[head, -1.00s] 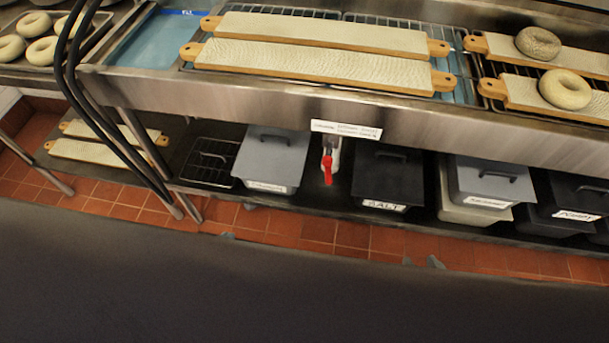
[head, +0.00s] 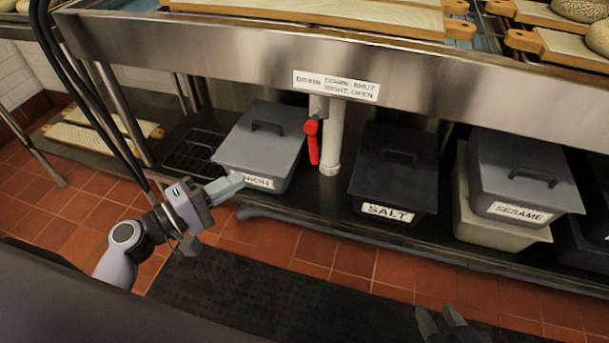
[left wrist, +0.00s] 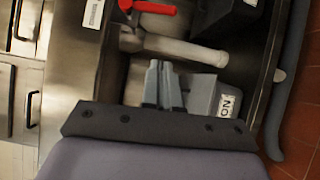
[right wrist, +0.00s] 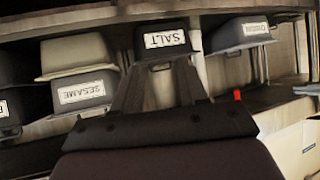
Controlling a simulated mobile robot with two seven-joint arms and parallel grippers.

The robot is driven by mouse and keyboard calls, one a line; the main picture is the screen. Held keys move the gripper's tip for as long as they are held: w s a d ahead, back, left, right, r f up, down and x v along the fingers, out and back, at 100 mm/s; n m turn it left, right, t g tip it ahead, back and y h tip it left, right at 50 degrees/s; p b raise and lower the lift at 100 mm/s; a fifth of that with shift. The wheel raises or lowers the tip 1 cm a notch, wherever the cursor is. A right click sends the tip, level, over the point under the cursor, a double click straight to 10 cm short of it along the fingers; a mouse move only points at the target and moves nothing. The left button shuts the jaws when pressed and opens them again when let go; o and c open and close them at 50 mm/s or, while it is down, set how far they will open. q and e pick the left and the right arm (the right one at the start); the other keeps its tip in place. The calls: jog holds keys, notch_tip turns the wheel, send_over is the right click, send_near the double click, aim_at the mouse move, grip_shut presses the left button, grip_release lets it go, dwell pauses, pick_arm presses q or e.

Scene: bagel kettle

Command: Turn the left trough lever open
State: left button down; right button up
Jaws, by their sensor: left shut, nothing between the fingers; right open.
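The red lever (head: 313,142) hangs down at the drain valve under the trough, beside a pale pipe (head: 333,140). A sign (head: 336,86) above it reads drain, down shut, right open. In the left wrist view the red lever (left wrist: 155,8) is at the top edge, beyond the pipe (left wrist: 180,48). My left gripper (head: 238,181) is shut and empty, in front of the onion bin, left of and lower than the lever in the head view, and apart from it. My right gripper (head: 440,318) is open and empty at the bottom, in front of the shelf.
The grey onion bin (head: 262,142) stands left of the lever, the black salt bin (head: 394,175) right of it, and the sesame bin (head: 520,170) further right. The steel trough front (head: 200,62) overhangs them. Black hoses (head: 75,90) hang at the left.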

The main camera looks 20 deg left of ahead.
aim_at(315, 140)
pick_arm(q)
jog(key=s+d+r+p+x, duration=0.1)
jog(key=d+x, duration=0.1)
jog(key=x, duration=1.1)
jog(key=shift+s+h, duration=0.3)
jog(key=shift+s, duration=0.05)
pick_arm(e)
jog(key=shift+s+d+f, duration=0.15)
jog(key=shift+d+f, duration=0.15)
jog(key=shift+d, duration=0.25)
pick_arm(q)
jog(key=shift+d, duration=0.1)
pick_arm(e)
jog(key=shift+f, duration=0.15)
